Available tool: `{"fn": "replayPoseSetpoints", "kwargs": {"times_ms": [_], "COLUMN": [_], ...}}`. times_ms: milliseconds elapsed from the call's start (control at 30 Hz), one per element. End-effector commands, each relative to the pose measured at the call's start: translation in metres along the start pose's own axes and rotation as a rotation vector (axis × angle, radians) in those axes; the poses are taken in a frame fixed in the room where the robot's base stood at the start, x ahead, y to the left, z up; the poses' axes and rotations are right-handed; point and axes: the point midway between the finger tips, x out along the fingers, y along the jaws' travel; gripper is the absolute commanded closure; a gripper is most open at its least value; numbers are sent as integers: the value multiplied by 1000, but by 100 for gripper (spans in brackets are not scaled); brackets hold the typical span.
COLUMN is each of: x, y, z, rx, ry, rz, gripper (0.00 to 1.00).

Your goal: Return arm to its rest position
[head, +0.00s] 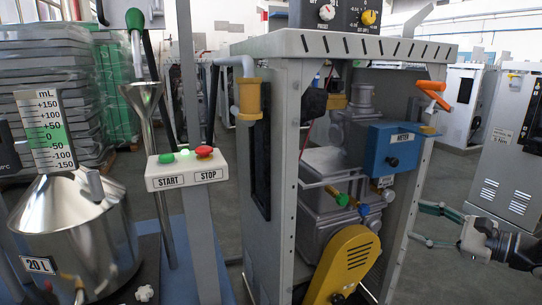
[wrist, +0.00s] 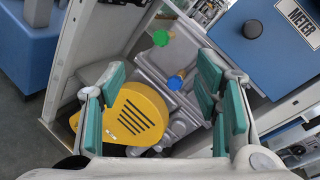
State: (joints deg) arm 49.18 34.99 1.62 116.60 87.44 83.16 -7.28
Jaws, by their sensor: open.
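My gripper (head: 417,222) shows at the right of the head view, its fingers pointing left toward the open side of the dispenser cabinet (head: 275,150). It is open and empty. In the wrist view my gripper (wrist: 160,90) has its green finger pads well apart, with nothing between them touching either pad. Past the fingers in the wrist view are a yellow slotted cover (wrist: 133,113), a green knob (wrist: 162,38) and a blue knob (wrist: 175,82). The fingers appear to be outside the cabinet, but the exact distance to it is unclear.
The blue METER box (head: 392,148) and an orange nozzle (head: 434,95) are on the cabinet's right side. A START/STOP panel (head: 187,170) and a steel 20 L vessel (head: 75,235) stand left. Another cabinet (head: 510,150) stands right. Grey floor (head: 450,175) is clear between the cabinets.

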Motion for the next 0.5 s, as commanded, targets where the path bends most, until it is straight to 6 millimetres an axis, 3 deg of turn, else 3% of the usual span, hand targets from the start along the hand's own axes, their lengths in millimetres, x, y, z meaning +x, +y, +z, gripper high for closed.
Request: {"fn": "replayPoseSetpoints", "kwargs": {"times_ms": [167,267,400,500], "x": [29,38,34,22], "y": [40,75,128,166], "z": [78,127,183,215], "rx": [-122,-212,-348,-453], "ry": [-54,-82,-108,-115], "rz": [239,409,639,796], "gripper": [43,43,43,43]}}
